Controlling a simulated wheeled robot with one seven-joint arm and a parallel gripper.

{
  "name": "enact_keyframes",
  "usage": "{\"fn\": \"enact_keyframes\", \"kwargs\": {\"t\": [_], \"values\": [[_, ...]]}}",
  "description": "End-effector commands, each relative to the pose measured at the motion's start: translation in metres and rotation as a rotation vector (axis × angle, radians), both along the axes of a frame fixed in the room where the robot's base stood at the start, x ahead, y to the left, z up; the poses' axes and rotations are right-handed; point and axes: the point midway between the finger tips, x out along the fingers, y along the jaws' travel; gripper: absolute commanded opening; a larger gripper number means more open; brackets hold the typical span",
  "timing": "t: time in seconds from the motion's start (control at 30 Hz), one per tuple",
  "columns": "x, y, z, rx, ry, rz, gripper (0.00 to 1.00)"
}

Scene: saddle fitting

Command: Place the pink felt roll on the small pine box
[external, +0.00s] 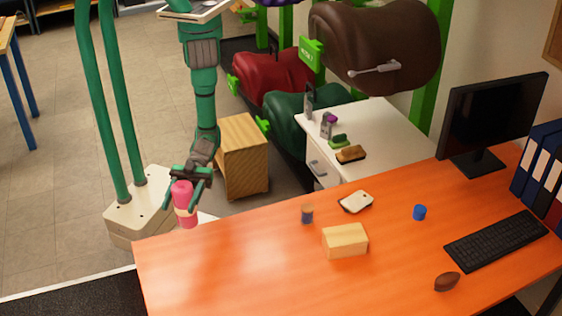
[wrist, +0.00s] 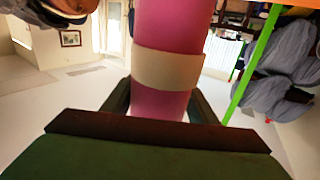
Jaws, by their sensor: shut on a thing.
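The pink felt roll (external: 183,193) has a cream band around its middle and hangs upright in my gripper (external: 190,182). In the external view it is near the desk's left back corner, and its lower end overlaps the desk edge in the picture. In the wrist view the pink felt roll (wrist: 172,25) stands between the two dark fingers of my gripper (wrist: 160,105), which is shut on it. The small pine box (external: 345,241) sits on the orange desk, to the right of my gripper and apart from it. Its top looks bare.
On the orange desk (external: 240,270) are a small jar (external: 307,213), a white device (external: 355,202), a blue cup (external: 419,212), a brown oval thing (external: 447,281), a keyboard (external: 497,240) and a monitor (external: 490,115). The desk's left part is clear. A wooden cabinet (external: 243,160) stands behind.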

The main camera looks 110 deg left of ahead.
Motion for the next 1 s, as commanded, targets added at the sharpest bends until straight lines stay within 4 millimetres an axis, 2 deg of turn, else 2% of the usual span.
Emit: {"fn": "enact_keyframes", "kwargs": {"t": [0.1, 0.33, 0.47, 0.57, 0.73, 1.0], "values": [[-0.003, 0.007, 0.004, 0.000, 0.000, 0.000, 0.29], [-0.004, 0.010, 0.005, 0.000, 0.000, 0.001, 0.29], [0.008, 0.012, 0.007, -0.001, 0.000, 0.020, 0.29], [0.031, 0.017, 0.010, -0.002, 0.000, 0.059, 0.29], [0.095, 0.037, 0.020, -0.004, 0.002, 0.163, 0.29], [0.196, 0.092, 0.037, -0.005, 0.003, 0.337, 0.29]]}}
